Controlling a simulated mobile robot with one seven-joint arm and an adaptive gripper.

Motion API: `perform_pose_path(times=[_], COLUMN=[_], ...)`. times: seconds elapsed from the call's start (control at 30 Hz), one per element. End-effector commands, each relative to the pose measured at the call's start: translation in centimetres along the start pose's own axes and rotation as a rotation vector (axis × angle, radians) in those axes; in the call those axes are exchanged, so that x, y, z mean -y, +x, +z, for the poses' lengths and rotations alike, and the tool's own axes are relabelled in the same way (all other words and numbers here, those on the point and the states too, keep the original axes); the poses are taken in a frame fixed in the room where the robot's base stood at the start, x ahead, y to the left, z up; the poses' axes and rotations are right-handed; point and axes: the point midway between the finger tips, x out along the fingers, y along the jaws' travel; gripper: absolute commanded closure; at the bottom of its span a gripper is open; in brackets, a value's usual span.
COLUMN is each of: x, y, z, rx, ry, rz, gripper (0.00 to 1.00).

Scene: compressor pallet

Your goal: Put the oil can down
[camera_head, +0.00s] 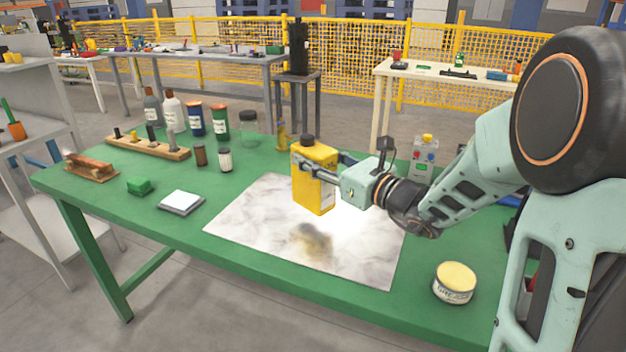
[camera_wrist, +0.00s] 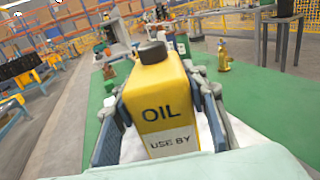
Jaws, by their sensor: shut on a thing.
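The oil can (camera_head: 314,180) is a yellow, box-shaped can with a dark cap, upright in the head view. My gripper (camera_head: 318,170) is shut on it from the right, with fingers on either side of its body. In the wrist view the can (camera_wrist: 160,108) faces me with "OIL" and "USE BY" on its front, between my two fingers (camera_wrist: 160,125). A whitish, stained mat (camera_head: 258,215) lies on the green table (camera_head: 120,215) under the can. A dark patch shows on the mat below the can, which seems to be held above it.
A tin with a yellow top (camera_head: 454,282) stands at the front right. A wooden rack (camera_head: 147,148), several bottles and jars, a white square pad (camera_head: 181,202) and a green block (camera_head: 141,185) stand to the left. The mat's front is clear.

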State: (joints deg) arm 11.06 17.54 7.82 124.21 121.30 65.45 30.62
Motion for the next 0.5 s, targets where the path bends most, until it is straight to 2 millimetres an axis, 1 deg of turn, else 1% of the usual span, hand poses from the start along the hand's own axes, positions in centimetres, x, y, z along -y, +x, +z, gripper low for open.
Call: perform_pose_path(times=[0.07, 0.17, 0.23, 0.4, 0.5], x=[0.1, 0.2, 0.5, 0.4, 0.4], y=[0.2, 0.6, 1.0, 0.9, 0.9], z=[0.0, -0.7, -1.4, -3.5, -4.0], rx=[0.005, 0.004, 0.004, 0.004, 0.005], ry=[-0.002, -0.001, -0.002, -0.001, -0.002], rz=[0.001, 0.002, 0.002, 0.002, 0.002], gripper=[1.00, 1.00, 1.00, 1.00, 1.00])
